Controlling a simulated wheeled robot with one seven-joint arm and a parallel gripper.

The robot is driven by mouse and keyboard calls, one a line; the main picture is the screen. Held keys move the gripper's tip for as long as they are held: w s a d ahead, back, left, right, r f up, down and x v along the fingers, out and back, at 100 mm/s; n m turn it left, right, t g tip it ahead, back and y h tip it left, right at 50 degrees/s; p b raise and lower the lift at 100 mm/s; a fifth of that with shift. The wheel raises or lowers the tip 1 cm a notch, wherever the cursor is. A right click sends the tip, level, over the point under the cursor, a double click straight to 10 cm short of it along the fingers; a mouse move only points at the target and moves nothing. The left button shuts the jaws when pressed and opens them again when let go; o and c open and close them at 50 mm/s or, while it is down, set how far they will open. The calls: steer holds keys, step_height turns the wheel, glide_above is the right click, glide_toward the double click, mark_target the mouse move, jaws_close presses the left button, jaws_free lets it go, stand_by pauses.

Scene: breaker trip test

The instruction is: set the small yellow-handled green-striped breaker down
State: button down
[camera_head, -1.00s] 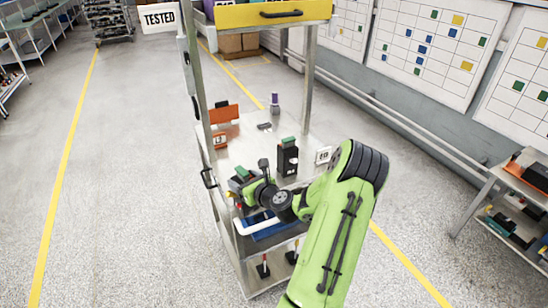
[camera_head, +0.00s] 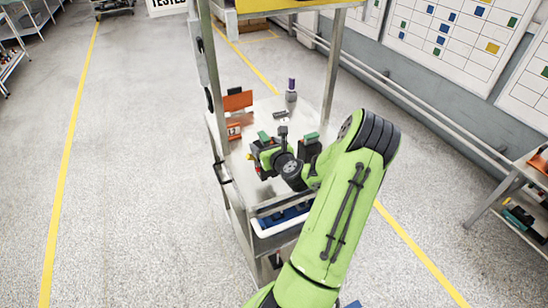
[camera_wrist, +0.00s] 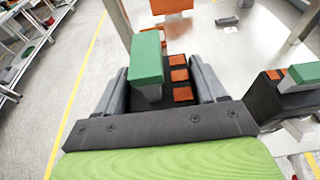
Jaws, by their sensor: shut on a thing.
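My gripper (camera_head: 272,158) is over the near left part of the trolley's metal shelf (camera_head: 265,112). In the wrist view its fingers (camera_wrist: 162,88) are shut on the breaker, which has a green top (camera_wrist: 147,58), a pale grey body below it and orange squares on black beside it. The held breaker's green top also shows in the head view (camera_head: 264,136). No yellow handle can be made out clearly. I cannot tell whether its underside touches the shelf; the gripper hides it.
A black breaker with a green top (camera_head: 309,142) stands just right of my gripper, also in the wrist view (camera_wrist: 285,95). Behind are an orange piece (camera_head: 238,101), a numbered card (camera_head: 234,130) and a purple-topped object (camera_head: 291,90). Trolley posts flank the shelf.

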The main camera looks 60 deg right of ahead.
steer(key=f, duration=0.3)
steer(key=f+b, duration=0.1)
steer(key=f, duration=0.1)
steer(key=shift+w+d, duration=0.1)
steer(key=shift+w, duration=0.2)
steer(key=shift+s+f, duration=0.15)
steer(key=shift+f, duration=0.15)
steer(key=shift+c, duration=1.8)
jaws_free()
steer(key=shift+f, duration=0.1)
steer(key=shift+o, duration=1.3)
